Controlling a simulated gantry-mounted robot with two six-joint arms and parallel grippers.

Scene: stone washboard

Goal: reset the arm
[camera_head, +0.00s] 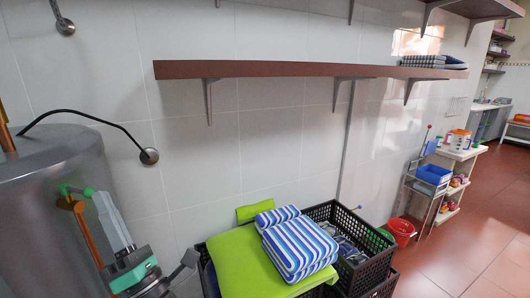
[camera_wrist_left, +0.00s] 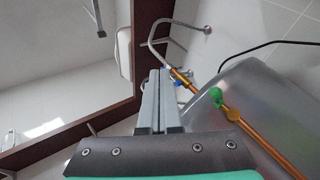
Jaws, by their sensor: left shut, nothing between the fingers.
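My left gripper (camera_head: 102,197) is in the lower left of the head view, in front of a grey rounded tank, its grey fingers pointing up and to the left. In the left wrist view the two fingers of the left gripper (camera_wrist_left: 160,75) lie side by side, shut and with nothing between them. My right gripper is in neither view.
The grey tank (camera_head: 45,185) has a copper pipe (camera_head: 82,225) with a green tap handle (camera_head: 88,191). A brown wall shelf (camera_head: 275,69) runs above. Red floor (camera_head: 480,225) is clear at right.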

